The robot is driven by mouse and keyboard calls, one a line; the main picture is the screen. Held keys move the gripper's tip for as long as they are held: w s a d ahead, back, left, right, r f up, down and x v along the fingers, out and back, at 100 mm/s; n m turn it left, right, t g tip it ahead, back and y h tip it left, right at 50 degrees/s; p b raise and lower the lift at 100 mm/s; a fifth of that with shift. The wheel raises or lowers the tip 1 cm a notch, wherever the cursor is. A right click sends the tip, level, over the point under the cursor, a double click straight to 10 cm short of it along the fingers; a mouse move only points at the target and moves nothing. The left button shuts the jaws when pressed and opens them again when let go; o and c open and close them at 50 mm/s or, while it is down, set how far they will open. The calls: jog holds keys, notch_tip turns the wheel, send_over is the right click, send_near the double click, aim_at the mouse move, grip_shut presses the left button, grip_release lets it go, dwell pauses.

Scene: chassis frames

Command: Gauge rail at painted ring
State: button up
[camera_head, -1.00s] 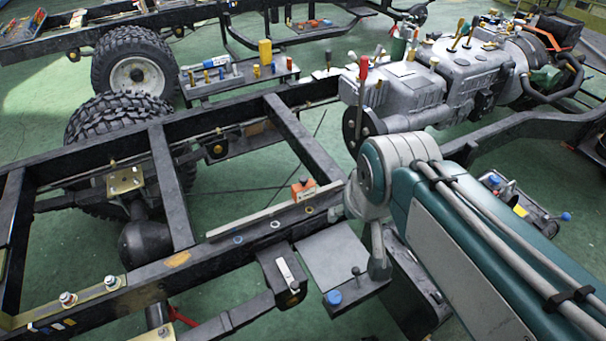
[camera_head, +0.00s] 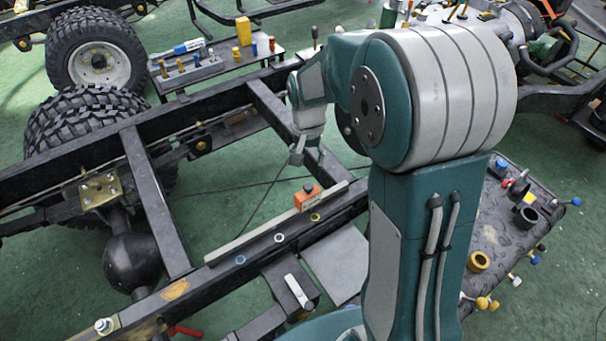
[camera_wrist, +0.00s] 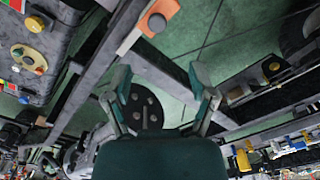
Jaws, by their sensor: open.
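An orange gauge block (camera_head: 307,197) with a dark knob sits against a long pale strip (camera_head: 250,232) along the near chassis rail (camera_head: 215,272). Three painted rings mark that rail: a blue ring (camera_head: 240,259), a white ring (camera_head: 279,238) and a yellow ring (camera_head: 315,217). The block is beside the yellow ring. My gripper (camera_head: 307,156) is above and beyond the block, apart from it. In the wrist view its fingers (camera_wrist: 160,76) are spread and empty, with the orange block (camera_wrist: 147,25) above and left of them.
A crossmember (camera_head: 285,120) runs close beneath my gripper. A grey bench (camera_head: 225,72) with small coloured parts stands behind the far rail. A dark tray (camera_head: 520,235) with loose parts lies to the right. Tyres (camera_head: 95,55) stand at the left; green floor shows between the rails.

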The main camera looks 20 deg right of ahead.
aim_at(308, 186)
notch_tip(308, 186, down, 11)
jog(key=shift+d+r, duration=0.1)
grip_shut()
dwell(0.4)
